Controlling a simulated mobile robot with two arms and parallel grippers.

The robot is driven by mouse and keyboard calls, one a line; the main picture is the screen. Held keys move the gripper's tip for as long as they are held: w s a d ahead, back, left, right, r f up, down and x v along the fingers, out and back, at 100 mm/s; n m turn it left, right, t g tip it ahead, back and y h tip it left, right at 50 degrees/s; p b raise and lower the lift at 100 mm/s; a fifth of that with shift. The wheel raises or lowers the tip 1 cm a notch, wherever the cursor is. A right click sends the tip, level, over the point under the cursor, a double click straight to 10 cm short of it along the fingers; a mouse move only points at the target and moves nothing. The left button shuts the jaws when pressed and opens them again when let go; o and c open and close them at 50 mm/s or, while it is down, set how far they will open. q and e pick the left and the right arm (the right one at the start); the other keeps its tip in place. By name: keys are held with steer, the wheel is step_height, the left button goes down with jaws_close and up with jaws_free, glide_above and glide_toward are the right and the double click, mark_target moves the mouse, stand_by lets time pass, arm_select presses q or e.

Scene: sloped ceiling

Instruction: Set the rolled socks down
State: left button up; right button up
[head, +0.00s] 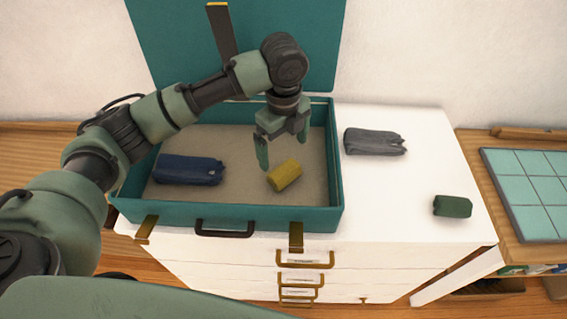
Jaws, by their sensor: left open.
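A short yellow roll (284,175), which looks like rolled socks, lies tilted on the floor of the open teal suitcase (270,221), right of its middle. My left gripper (282,153) is open and points down just above and behind the yellow roll. One finger is to the left of the roll's far end; I cannot tell whether either finger touches it. A similar short dark green roll (452,206) lies on the white dresser top (400,188), right of the suitcase. My right gripper is not in view.
A longer blue roll (188,170) lies in the suitcase's left part. A grey roll (374,142) lies on the dresser beside the case. The suitcase lid (150,40) stands upright at the back. A teal tiled panel (530,190) lies on the wooden surface at right.

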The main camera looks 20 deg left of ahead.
mark_target(284, 167)
arm_select(q)
step_height(284, 167, up, 3)
steer(key=shift+r, duration=0.15)
stand_by(0.4)
